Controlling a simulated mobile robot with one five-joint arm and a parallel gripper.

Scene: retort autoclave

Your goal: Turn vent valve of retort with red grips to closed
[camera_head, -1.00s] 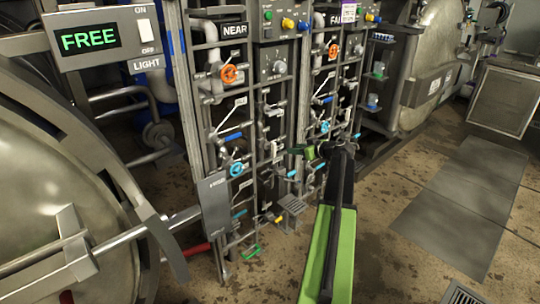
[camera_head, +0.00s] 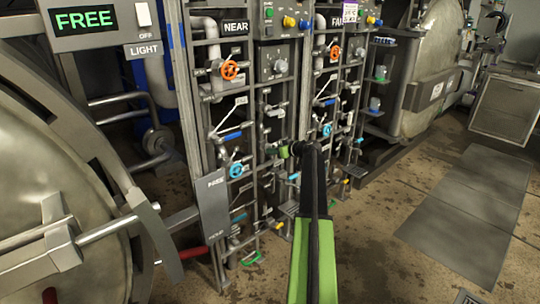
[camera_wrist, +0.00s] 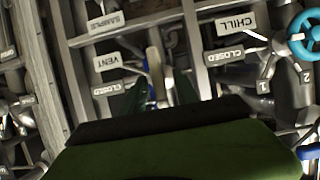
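In the wrist view, the vent valve lever (camera_wrist: 154,72) is a pale, upright handle beside the VENT label (camera_wrist: 113,62). A CLOSED label (camera_wrist: 108,88) sits just below VENT, left of the lever. My gripper (camera_wrist: 156,98) is open, with one dark green finger on each side of the lever's lower part. I cannot tell whether either finger touches it. In the head view, my gripper (camera_head: 287,151) is at the middle of the piping rack. The near retort (camera_head: 70,190) fills the left, with a red grip (camera_head: 194,252) low beside it.
The blue CHILL handwheel (camera_wrist: 303,36) is to the right of the vent lever, with its own CLOSED label (camera_wrist: 224,56). Rack bars and pipes crowd around the gripper. An orange handwheel (camera_head: 230,70) is higher on the NEAR panel. Open floor (camera_head: 400,265) lies to the right.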

